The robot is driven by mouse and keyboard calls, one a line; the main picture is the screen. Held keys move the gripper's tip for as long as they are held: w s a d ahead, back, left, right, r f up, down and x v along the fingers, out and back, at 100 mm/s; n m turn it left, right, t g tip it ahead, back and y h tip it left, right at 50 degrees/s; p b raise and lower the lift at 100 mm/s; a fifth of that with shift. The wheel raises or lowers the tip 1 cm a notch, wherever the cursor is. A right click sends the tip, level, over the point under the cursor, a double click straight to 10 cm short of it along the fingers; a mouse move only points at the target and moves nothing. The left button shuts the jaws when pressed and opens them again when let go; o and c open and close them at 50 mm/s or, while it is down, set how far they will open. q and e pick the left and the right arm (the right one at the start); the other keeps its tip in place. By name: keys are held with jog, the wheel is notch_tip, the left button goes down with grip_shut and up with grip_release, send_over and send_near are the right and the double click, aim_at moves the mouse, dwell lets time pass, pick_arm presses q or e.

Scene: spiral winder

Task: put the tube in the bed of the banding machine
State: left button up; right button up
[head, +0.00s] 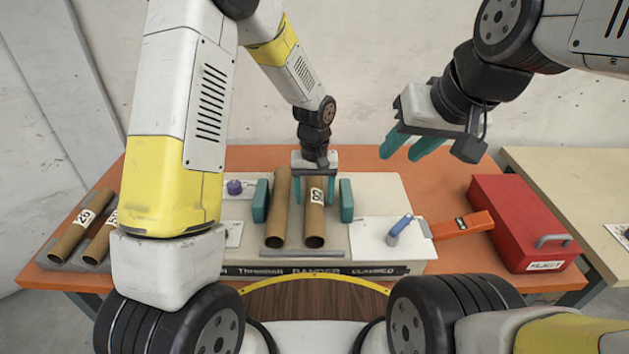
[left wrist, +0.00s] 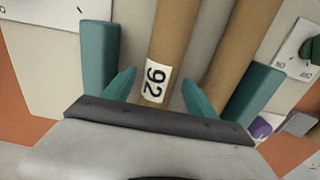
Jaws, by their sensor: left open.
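Two brown cardboard tubes lie side by side in the bed of the banding machine (head: 380,190), between two teal clamp blocks (head: 260,200) (head: 346,200). The right tube (head: 314,225) carries a white label reading 92, which shows in the left wrist view (left wrist: 156,83). The left tube (head: 276,215) shows no label. My left gripper (head: 315,196) is open above the labelled tube. Its fingers stand on either side of this tube in the left wrist view, without clear grip. My right gripper (head: 403,152) is empty, raised behind the machine's right side, its fingers apart.
More labelled tubes (head: 78,230) lie on a grey rack at the left. An orange tool-like piece (head: 462,224) and a red reject box (head: 520,220) are at the right.

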aim_at(315, 195)
pick_arm(q)
notch_tip(315, 195, up, 10)
jog(key=s+a+r+t+h, duration=0.1)
jog(key=s+a+r, duration=0.25)
jog(key=r, duration=0.25)
jog(key=s+a+r+t, duration=0.1)
jog(key=s+a+r, duration=0.2)
jog(key=a+r, duration=0.15)
jog(key=s+a+r+t, duration=0.2)
jog(key=s+a+r, duration=0.1)
jog(key=s, duration=0.3)
jog(key=s+a+r+t+h, duration=0.1)
jog(key=s+a+r+t, duration=0.1)
jog(key=s, duration=0.5)
jog(key=shift+a+r+m, duration=0.3)
jog(key=shift+a+r, duration=0.3)
jog(key=shift+r, duration=0.1)
jog(key=shift+s, duration=0.1)
